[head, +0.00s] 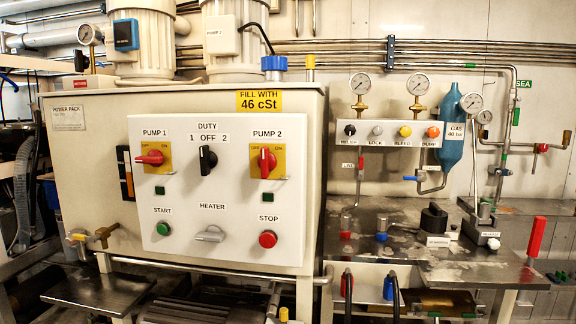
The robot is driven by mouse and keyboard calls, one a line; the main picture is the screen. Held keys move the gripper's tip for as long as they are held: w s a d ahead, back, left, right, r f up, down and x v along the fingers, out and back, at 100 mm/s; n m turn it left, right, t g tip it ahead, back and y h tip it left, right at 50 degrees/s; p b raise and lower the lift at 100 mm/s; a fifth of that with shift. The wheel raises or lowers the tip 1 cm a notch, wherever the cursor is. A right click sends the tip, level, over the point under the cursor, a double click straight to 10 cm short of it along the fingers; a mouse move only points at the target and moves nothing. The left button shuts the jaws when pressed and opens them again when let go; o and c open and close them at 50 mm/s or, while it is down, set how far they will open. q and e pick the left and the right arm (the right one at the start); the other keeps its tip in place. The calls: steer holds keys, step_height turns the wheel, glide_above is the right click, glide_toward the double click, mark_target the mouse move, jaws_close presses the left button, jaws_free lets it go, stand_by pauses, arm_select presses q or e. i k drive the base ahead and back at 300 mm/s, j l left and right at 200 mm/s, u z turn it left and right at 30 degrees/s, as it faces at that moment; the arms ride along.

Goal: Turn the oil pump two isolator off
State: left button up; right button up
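The pump 2 isolator (267,161) is a red rotary handle on a yellow plate, under the "PUMP 2" label at the right of the white control panel (190,275). Its handle stands upright. Neither of my grippers shows in the head view, and nothing touches the pump 2 isolator.
Between the isolators is a black duty selector (207,160). Below are a green start button (163,229), a grey heater handle (210,234) and a red stop button (267,239). A rail (220,272) runs beneath the panel. A worktop (480,275) with fittings stands at right.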

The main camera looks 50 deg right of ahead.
mark_target(266, 161)
steer(key=z, duration=1.45)
